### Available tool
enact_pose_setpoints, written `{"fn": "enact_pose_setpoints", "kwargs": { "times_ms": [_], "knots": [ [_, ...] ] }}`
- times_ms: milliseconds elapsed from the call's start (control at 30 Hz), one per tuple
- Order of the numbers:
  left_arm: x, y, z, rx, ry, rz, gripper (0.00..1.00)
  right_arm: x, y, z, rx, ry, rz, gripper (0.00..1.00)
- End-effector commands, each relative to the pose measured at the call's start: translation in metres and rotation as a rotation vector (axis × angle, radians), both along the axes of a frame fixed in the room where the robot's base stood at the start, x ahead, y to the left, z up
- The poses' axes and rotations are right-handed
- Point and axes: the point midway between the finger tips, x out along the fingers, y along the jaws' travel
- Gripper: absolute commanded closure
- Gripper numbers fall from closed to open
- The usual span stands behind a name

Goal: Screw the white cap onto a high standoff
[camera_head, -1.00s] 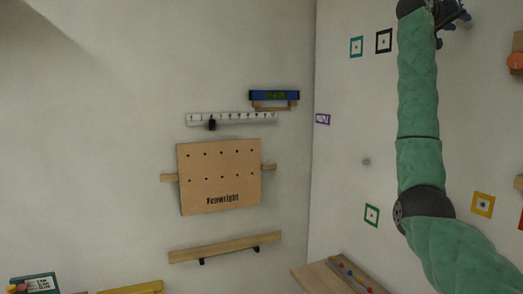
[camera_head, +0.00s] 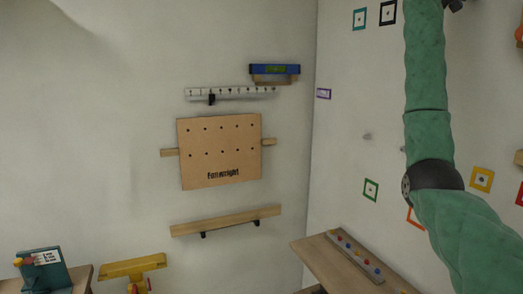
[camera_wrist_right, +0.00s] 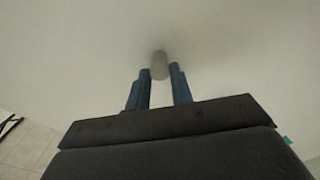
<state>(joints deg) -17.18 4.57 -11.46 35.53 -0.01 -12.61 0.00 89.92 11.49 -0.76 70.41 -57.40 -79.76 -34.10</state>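In the right wrist view, the two blue fingers of my right gripper (camera_wrist_right: 160,70) flank a pale grey-white cylinder, which looks like the white cap (camera_wrist_right: 160,66). It fills the gap at the fingertips, in front of a plain pale wall. A darker patch shows at its far end; I cannot tell whether it touches a standoff. In the head view my green right arm reaches up along the right wall, and its gripper is almost wholly out of frame at the top. A small grey round knob (camera_head: 367,136), perhaps a standoff, is on the right wall. My left gripper is not seen.
A pegboard (camera_head: 219,151), a ruler-like rail (camera_head: 232,94), a blue level (camera_head: 274,69) and a wooden ledge (camera_head: 225,220) are on the left wall. Coloured square frames (camera_head: 371,190) mark the right wall. A wooden shelf (camera_head: 325,265) with coloured knobs juts out at lower right.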

Motion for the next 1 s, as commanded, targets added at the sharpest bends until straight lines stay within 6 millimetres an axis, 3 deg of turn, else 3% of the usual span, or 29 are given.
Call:
{"fn": "enact_pose_setpoints", "kwargs": {
  "times_ms": [233,700,1000],
  "knots": [
    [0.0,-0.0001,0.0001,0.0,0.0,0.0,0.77,-0.0001,-0.0005,-0.0002,0.014,-0.032,-0.001,1.0],
    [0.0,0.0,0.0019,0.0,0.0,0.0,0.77,-0.0003,-0.0015,0.0002,0.169,-0.407,-0.001,1.0],
    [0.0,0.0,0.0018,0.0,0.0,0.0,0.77,-0.0005,-0.0017,0.0001,0.174,-0.419,-0.001,1.0]
  ]
}}
